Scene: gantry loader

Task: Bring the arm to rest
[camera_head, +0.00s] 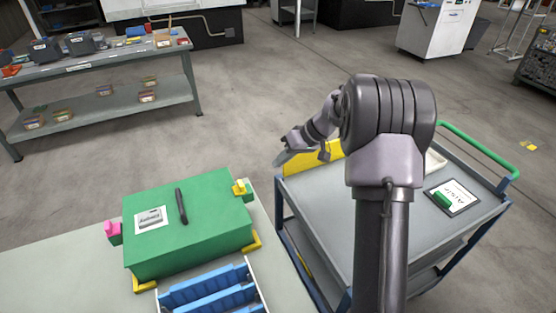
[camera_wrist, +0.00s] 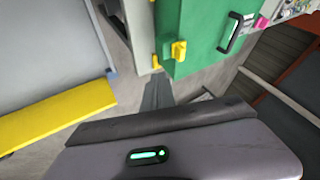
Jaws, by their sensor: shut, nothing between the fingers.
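My arm reaches up and bends to the left in the head view, over the grey cart (camera_head: 325,210). My gripper (camera_head: 280,160) hangs in the air near the cart's far left corner, beside a yellow panel on the cart's edge. In the wrist view my gripper (camera_wrist: 158,92) shows its fingers together with nothing between them. The green box (camera_head: 185,235) with a black handle stands on the light table to the left, apart from my gripper. It also shows at the top of the wrist view (camera_wrist: 205,35).
The cart has a green handle (camera_head: 480,150) and carries a card with a green piece. Blue parts (camera_head: 215,290) sit in a tray before the green box. A workbench (camera_head: 110,65) stands at the back left. The floor between is clear.

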